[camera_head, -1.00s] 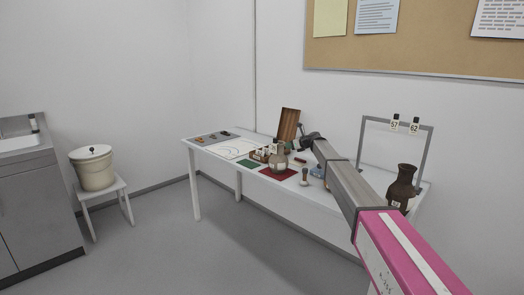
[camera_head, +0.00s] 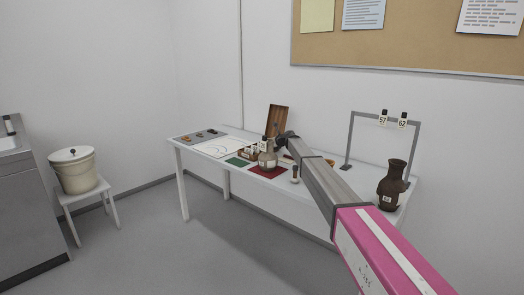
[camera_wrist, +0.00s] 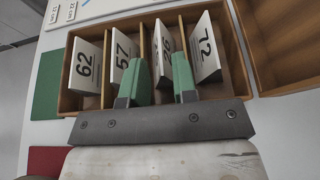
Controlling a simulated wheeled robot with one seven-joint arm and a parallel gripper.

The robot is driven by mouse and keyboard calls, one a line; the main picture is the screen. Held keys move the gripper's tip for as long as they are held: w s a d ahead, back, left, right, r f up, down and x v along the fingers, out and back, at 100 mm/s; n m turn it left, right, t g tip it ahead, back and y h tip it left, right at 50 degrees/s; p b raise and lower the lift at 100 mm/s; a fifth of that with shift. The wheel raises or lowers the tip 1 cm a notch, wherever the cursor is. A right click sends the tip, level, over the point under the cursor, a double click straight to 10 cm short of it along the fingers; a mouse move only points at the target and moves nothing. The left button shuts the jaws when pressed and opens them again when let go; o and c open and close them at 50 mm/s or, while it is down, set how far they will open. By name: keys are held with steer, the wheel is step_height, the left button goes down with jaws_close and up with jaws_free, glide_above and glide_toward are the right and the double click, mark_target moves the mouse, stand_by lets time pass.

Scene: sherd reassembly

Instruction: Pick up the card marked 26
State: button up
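In the wrist view, a wooden box with dividers (camera_wrist: 236,62) holds upright, tilted white number cards. The third card from the left (camera_wrist: 163,40) sits between my fingers; its number is partly covered and seems to read 26. Cards 62 (camera_wrist: 85,68), 57 (camera_wrist: 122,54) and 72 (camera_wrist: 204,47) stand in the other slots. My gripper (camera_wrist: 161,76) has green fingers, spread apart on either side of the third card. A gap shows between them, and I cannot tell whether either touches it. In the head view, the box is small on the white table, and my fingers are not clear.
A green mat (camera_head: 236,162) lies to the left. A brown vase (camera_head: 391,186) and a grey frame with tags (camera_head: 349,140) are at the right. An upright wooden panel (camera_head: 277,120) stands behind.

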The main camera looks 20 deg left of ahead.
steer(key=x, duration=0.3)
steer(key=shift+w+a+f, duration=0.1)
jaws_close()
